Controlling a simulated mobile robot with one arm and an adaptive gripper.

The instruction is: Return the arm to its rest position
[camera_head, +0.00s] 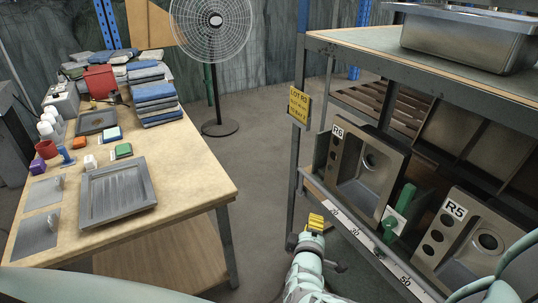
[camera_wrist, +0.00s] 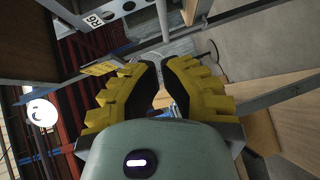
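My gripper (camera_head: 316,222) has yellow fingers and hangs low in the aisle between the workbench and the shelf rack, at the bottom middle of the head view. My pale green arm runs up to it from the lower edge. In the wrist view its two yellow fingers with black inner pads (camera_wrist: 159,68) lean toward each other, with a narrow gap at the tips. I see no object held between them. How far they are open is unclear.
The rack (camera_head: 298,170) stands close to the right, holding sinks R6 (camera_head: 345,165) and R5 (camera_head: 447,235). A bench (camera_head: 190,180) with a metal tray (camera_head: 148,175) and folded cloths (camera_head: 155,100) is left. A fan (camera_head: 213,70) stands behind; the floor between is clear.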

